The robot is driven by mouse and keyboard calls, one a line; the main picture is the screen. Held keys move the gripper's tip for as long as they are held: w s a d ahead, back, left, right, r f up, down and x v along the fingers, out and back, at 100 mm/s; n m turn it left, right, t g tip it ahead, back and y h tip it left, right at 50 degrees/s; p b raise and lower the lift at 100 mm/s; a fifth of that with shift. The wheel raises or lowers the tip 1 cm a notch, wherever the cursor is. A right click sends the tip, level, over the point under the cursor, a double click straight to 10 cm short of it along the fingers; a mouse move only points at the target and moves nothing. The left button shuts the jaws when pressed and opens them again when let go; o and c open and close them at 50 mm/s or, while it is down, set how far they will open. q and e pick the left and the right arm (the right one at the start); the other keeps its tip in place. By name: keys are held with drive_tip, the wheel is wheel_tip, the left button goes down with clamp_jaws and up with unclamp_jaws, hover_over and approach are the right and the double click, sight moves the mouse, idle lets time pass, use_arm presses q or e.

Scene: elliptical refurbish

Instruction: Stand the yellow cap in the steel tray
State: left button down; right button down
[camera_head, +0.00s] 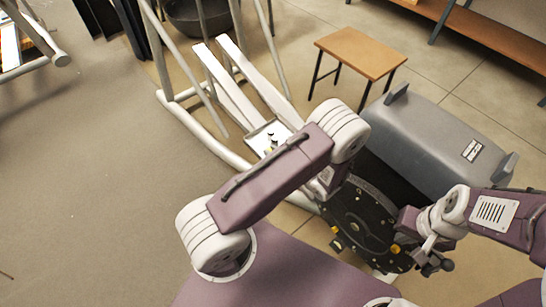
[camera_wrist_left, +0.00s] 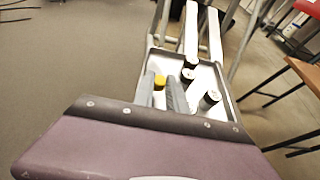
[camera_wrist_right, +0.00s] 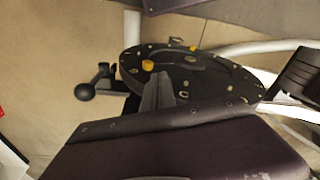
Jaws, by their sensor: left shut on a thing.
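The steel tray (camera_wrist_left: 228,108) is shallow and pale, with a raised rim. In the left wrist view it lies just beyond my left gripper (camera_wrist_left: 162,92), whose fingers are shut on the yellow cap (camera_wrist_left: 159,82) over the tray's left part. I cannot tell whether the cap touches the tray floor. In the head view the tray (camera_head: 257,132) is partly covered by my left arm, which hides the left fingers. My right gripper (camera_wrist_right: 160,90) has its fingers close together with nothing seen between them, in front of the dark disc (camera_wrist_right: 205,78).
Three black-ended pale cylinders (camera_wrist_left: 211,97) are in the tray, right of the cap. Two white pedals or beams (camera_head: 240,85) extend behind it. The disc carries yellow knobs (camera_wrist_right: 148,65), and a crank with a black ball (camera_wrist_right: 84,92) is beside it. A wooden stool (camera_head: 361,52) stands behind.

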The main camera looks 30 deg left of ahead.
use_arm(q)
drive_tip(key=shift+f, duration=0.9)
use_arm(e)
drive_tip(key=shift+f, duration=0.5)
